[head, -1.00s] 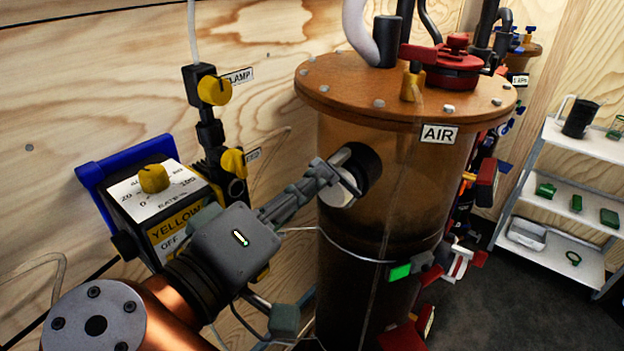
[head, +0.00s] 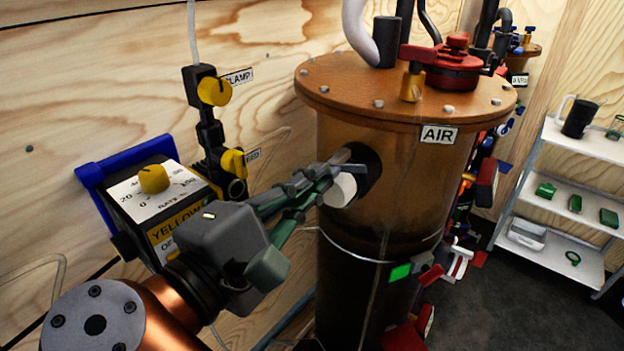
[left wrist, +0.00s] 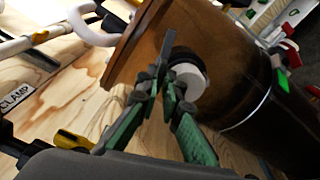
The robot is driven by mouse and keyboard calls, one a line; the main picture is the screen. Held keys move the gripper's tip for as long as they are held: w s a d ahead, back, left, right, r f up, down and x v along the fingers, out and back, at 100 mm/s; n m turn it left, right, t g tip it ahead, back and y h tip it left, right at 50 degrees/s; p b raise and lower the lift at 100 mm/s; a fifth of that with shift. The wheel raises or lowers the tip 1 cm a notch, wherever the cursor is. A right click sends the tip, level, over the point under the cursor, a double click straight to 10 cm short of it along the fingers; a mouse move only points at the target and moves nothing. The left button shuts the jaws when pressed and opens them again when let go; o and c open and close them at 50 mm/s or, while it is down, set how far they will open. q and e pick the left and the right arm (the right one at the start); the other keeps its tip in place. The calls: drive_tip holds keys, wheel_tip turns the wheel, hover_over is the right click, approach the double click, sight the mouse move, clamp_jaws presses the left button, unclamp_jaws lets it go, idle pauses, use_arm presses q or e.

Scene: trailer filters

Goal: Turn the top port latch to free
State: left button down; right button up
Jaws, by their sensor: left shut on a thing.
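The brown cylindrical tank labelled AIR (head: 440,134) has a black round port (head: 368,168) high on its side, with a pale disc (head: 342,190) in front. A thin grey latch bar (head: 340,157) sticks out past the disc's upper left. My left gripper (head: 322,180) is at the port, its fingers shut on the latch. In the left wrist view, the latch bar (left wrist: 166,46) rises from between the fingertips (left wrist: 160,82), beside the pale disc (left wrist: 190,80). The fingers partly hide the grip. My right gripper is not in view.
A yellow-labelled box with a yellow knob (head: 153,179) and yellow valves (head: 214,91) stand left of the tank, near my left arm. A red lever valve (head: 452,65) sits on the tank's lid. White shelves (head: 555,197) stand at right.

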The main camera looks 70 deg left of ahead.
use_arm(q)
drive_tip(key=shift+f+n, duration=0.1)
drive_tip(key=shift+n, duration=0.6)
drive_tip(key=c, duration=2.1)
unclamp_jaws()
drive_tip(key=v, duration=0.7)
drive_tip(key=shift+s+d, duration=0.2)
drive_tip(key=shift+s, duration=0.1)
drive_tip(key=x, duration=0.7)
drive_tip(key=shift+w+a, duration=0.2)
drive_tip(key=shift+w, duration=0.1)
